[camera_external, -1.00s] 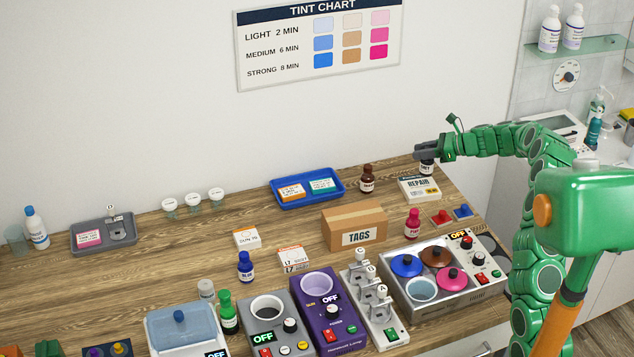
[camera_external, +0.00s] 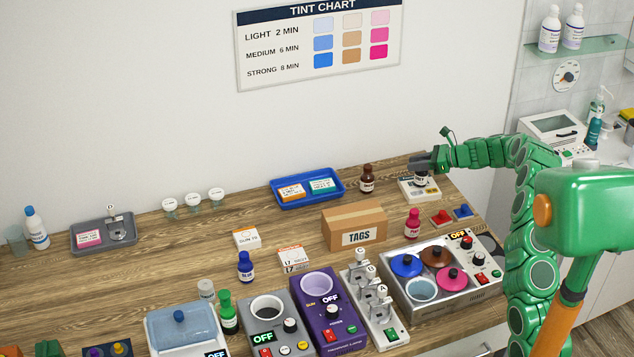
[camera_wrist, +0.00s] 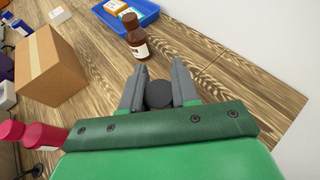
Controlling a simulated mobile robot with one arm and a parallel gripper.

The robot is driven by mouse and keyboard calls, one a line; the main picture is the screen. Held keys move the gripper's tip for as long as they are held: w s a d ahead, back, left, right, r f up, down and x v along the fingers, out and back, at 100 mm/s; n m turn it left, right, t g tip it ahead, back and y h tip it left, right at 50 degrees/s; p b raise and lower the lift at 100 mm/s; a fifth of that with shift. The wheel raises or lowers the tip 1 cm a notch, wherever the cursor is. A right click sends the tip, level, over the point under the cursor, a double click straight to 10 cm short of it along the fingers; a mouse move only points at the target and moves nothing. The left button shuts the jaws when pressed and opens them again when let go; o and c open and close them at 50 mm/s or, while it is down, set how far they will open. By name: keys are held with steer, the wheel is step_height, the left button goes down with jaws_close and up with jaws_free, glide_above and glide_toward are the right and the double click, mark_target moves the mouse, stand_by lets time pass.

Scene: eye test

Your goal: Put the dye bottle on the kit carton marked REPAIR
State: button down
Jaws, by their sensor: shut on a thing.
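My gripper (camera_external: 425,163) is shut on the dye bottle (camera_external: 421,180), a small dark bottle with a pale label. In the wrist view its round black cap (camera_wrist: 158,95) sits between my two fingers (camera_wrist: 158,78). The bottle is upright over the white kit carton (camera_external: 407,194) at the back right of the counter. It looks on or just above the carton's top; I cannot tell if it touches. The bottle covers most of the carton's lettering now; REPAIR was readable on it earlier. The wrist view does not show the carton.
The TAGS box (camera_external: 370,218), a pink bottle (camera_external: 412,223) and red and blue pieces (camera_external: 462,212) stand nearer. Bare wood lies between the brown bottle and the wall.

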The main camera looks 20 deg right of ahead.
steer(key=c, duration=0.8)
jaws_free()
steer(key=shift+f, duration=0.1)
steer(key=shift+c, duration=0.2)
